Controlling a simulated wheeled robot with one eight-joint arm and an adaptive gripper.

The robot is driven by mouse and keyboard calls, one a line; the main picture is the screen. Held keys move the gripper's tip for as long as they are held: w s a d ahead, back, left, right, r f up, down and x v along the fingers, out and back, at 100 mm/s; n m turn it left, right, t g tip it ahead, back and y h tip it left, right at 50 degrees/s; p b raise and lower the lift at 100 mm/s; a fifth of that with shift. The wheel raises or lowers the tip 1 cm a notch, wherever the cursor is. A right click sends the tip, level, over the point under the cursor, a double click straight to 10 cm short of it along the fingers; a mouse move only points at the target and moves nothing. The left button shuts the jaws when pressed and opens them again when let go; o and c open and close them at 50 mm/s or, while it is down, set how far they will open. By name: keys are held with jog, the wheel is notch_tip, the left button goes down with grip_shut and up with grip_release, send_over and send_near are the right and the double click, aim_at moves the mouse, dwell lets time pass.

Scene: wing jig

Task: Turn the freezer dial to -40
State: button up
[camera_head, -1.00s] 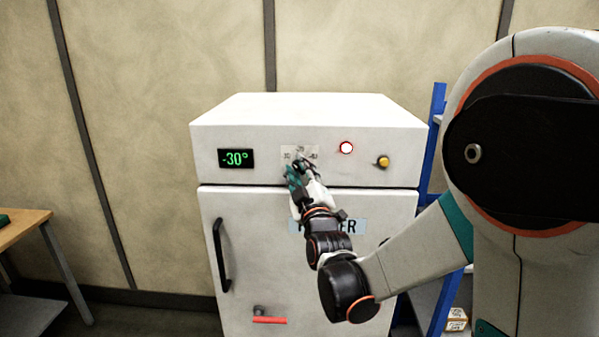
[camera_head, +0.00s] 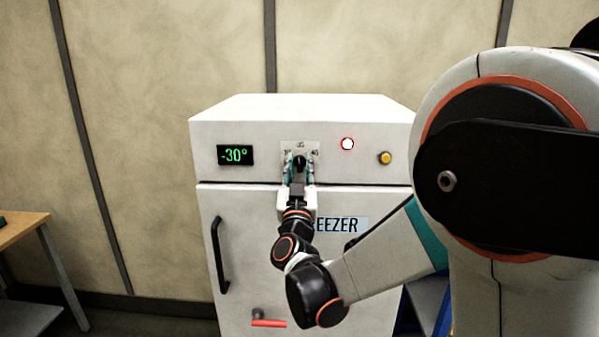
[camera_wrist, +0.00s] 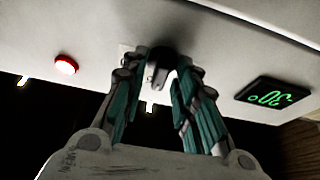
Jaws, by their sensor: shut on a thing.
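The white freezer (camera_head: 370,215) stands against the wall, with its dial (camera_head: 300,163) on the upper front panel. The dial is a black knob below a small scale plate (camera_head: 314,148); in the wrist view the black knob (camera_wrist: 160,62) sits between the fingertips. My gripper (camera_head: 299,172) has its two teal-padded fingers on either side of the knob and is shut on it. The gripper also shows in the wrist view (camera_wrist: 155,80). The fingers partly hide the dial and scale.
A lit red-ringed lamp (camera_head: 347,144) and a yellow button (camera_head: 385,158) are on the panel right of the dial. A black door handle (camera_head: 220,255) and a red lever (camera_head: 268,323) are on the door. A wooden table (camera_head: 20,228) stands at far left.

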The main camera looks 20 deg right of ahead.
jog(key=m+g+h, duration=0.1)
jog(key=m, duration=0.2)
jog(key=m+h, duration=0.2)
jog(key=m, duration=0.1)
jog(key=shift+a+m+g, duration=0.1)
jog(key=shift+m+g, duration=0.3)
jog(key=shift+r+m+g+h+p, duration=0.1)
jog(key=shift+m+g+h, duration=0.25)
jog(key=shift+m, duration=0.7)
jog(key=shift+f+m+g+h+p, duration=0.15)
jog(key=shift+m+g+h, duration=0.25)
jog(key=shift+m, duration=0.6)
jog(key=shift+r+m+g+h+p, duration=0.15)
jog(key=shift+m+g+h, duration=0.2)
jog(key=shift+m, duration=0.7)
jog(key=o, duration=0.7)
jog(key=shift+w, duration=0.1)
jog(key=v, duration=1.2)
